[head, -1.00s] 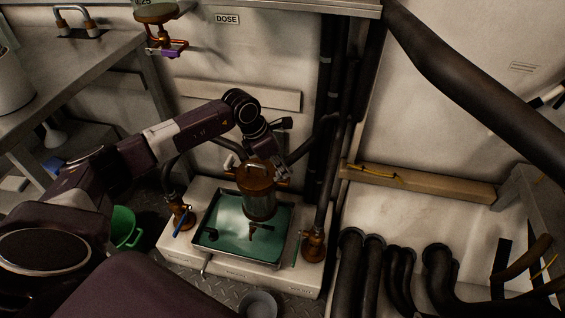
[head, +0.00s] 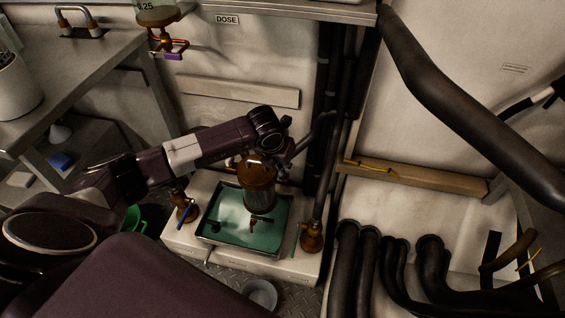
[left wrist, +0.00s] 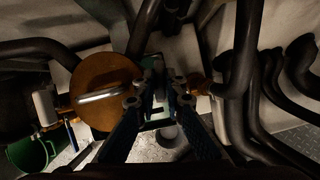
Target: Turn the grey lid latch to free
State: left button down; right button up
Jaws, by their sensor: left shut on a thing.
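The vessel (head: 259,196) has a round copper-brown lid and stands over a tray of green liquid. In the left wrist view the lid (left wrist: 100,75) fills the left of the middle, with a pale bar handle (left wrist: 100,96) across it. My left gripper (head: 287,160) is at the lid's right side in the head view. In the left wrist view its fingers (left wrist: 160,75) are close together at the lid's right edge, shut on the grey lid latch. The latch is mostly hidden between the fingers, so its angle cannot be told. My right gripper is not in view.
The tray (head: 202,235) rests on a white base. Copper valves (head: 312,237) stand at both sides, the left one with a blue handle. Dark vertical pipes (head: 325,110) rise close behind the gripper. A grey bucket (head: 260,294) and a green bucket (head: 134,220) are on the floor.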

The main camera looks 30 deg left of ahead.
pick_arm(q)
jog(key=shift+d+n+y, duration=0.1)
jog(key=shift+n+y, duration=0.3)
jog(key=shift+n, duration=0.6)
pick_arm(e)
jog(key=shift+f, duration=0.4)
pick_arm(q)
jog(key=c, duration=2)
grip_release()
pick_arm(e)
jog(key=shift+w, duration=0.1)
pick_arm(q)
jog(key=shift+r, duration=0.1)
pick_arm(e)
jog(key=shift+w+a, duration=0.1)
pick_arm(q)
jog(key=v, duration=1.1)
jog(key=shift+r, duration=0.4)
